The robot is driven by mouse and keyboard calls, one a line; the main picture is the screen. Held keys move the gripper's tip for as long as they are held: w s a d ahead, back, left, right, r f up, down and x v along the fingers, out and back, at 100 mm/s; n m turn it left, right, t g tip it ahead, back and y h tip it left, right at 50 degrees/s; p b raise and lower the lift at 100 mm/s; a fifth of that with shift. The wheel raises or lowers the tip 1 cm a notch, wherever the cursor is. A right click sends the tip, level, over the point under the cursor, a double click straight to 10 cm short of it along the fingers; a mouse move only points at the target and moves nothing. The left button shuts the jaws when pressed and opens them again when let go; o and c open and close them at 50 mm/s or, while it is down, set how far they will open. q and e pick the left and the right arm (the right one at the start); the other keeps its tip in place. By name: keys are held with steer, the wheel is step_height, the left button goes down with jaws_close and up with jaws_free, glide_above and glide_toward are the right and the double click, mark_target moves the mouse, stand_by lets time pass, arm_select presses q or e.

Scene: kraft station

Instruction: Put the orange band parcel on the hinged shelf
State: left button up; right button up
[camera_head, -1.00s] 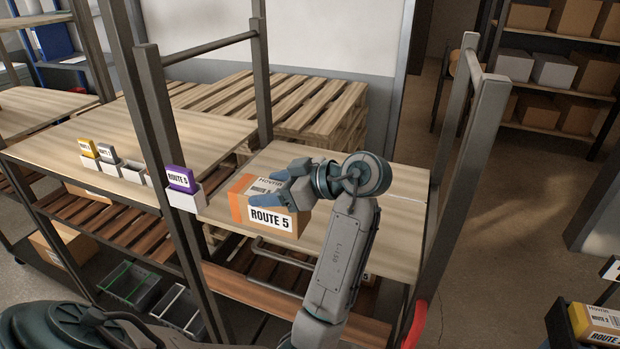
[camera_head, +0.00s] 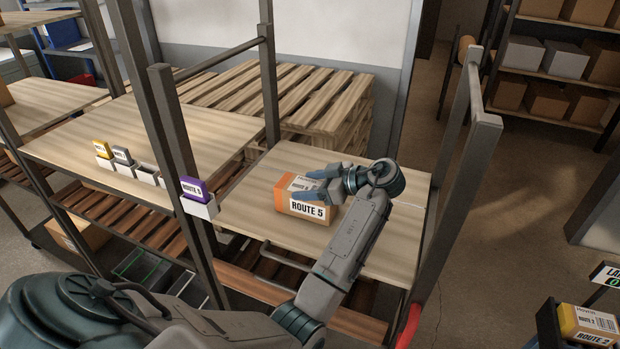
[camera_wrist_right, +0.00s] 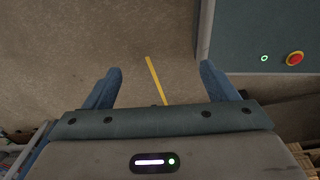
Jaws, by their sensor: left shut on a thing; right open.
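The orange band parcel (camera_head: 307,208) is a brown box with an orange end and a ROUTE 5 label. It is over the hinged shelf (camera_head: 250,222), a pale wooden board between dark metal posts. Its underside is at or very close to the board; I cannot tell whether it touches. My left gripper (camera_head: 312,186) is shut on the parcel from above and the right, its blue fingers across the box. My right gripper (camera_wrist_right: 160,84) is open and empty in the right wrist view, above bare floor.
A purple ROUTE 5 tag holder (camera_head: 198,198) is by the shelf's left post. The left board (camera_head: 180,135) carries other tag holders. A metal upright (camera_head: 458,190) borders the shelf on the right. Pallets (camera_head: 290,95) stand behind. A ROUTE 2 parcel (camera_head: 590,322) is at lower right.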

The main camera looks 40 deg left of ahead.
arm_select(q)
steer(key=o, duration=1.2)
arm_select(e)
steer(key=shift+w+a+f, duration=0.1)
steer(key=shift+w, duration=0.45)
arm_select(q)
steer(key=shift+d, duration=0.1)
steer(key=shift+w+d+b, duration=0.15)
steer(key=shift+d+b, duration=0.25)
steer(key=shift+b, duration=0.2)
steer(key=b+v, duration=0.3)
steer(key=v, duration=0.3)
steer(key=shift+d+r, duration=0.2)
steer(key=shift+r, duration=0.05)
arm_select(e)
step_height(320, 180, down, 4)
steer(key=shift+s+f, duration=0.1)
steer(key=shift+f, duration=0.05)
